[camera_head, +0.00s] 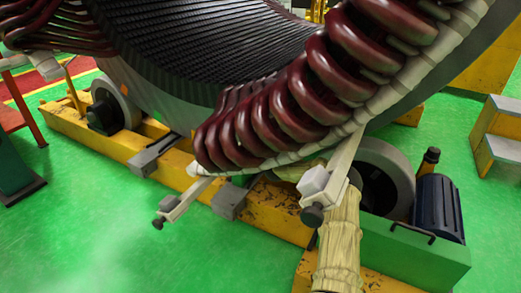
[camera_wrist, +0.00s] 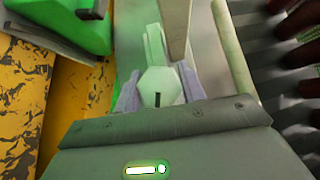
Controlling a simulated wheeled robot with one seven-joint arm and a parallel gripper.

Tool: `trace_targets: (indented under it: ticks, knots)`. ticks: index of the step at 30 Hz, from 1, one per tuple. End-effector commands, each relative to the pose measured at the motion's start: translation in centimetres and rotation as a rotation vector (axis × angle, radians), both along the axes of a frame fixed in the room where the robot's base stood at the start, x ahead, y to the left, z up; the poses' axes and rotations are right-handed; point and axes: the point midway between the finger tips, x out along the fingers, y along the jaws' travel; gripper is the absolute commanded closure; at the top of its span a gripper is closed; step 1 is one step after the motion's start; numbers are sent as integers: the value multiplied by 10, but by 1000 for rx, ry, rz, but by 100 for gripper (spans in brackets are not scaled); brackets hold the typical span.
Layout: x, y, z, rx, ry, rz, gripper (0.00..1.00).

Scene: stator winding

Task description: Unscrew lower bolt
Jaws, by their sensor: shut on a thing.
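In the wrist view, a pale hexagonal bolt head (camera_wrist: 161,80) with a dark slot sits at the end of a pale bracket arm (camera_wrist: 155,44). My gripper (camera_wrist: 158,91) has a grey-lilac finger on each side of the bolt head and is shut on it. The dark gripper body covers the lower part of that view. In the head view, my covered arm (camera_head: 340,238) rises at lower right, and its gripper end is hidden behind the stator and a bracket. How far the bolt is out of its seat cannot be told.
The large stator (camera_head: 215,62) with red coils (camera_head: 265,120) hangs over the arm. Brackets with dark knobs stick out at left (camera_head: 172,208) and right (camera_head: 318,187). A yellow base (camera_head: 130,150) and grey rollers (camera_head: 378,172) stand close by. Green floor (camera_head: 90,235) is open at lower left.

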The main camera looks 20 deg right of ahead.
Motion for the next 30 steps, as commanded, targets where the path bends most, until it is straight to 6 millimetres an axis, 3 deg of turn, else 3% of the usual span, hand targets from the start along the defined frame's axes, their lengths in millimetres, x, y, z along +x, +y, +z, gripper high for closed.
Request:
trace_targets:
  ticks: [1, 4, 17, 30]
  knots:
    - [0, 0, -2, -1, 2, 1, 58]
    - [0, 0, -2, 0, 2, 1, 38]
    - [-4, 1, 2, 0, 0, 1, 38]
    - [-53, 8, 14, 2, 2, 1, 38]
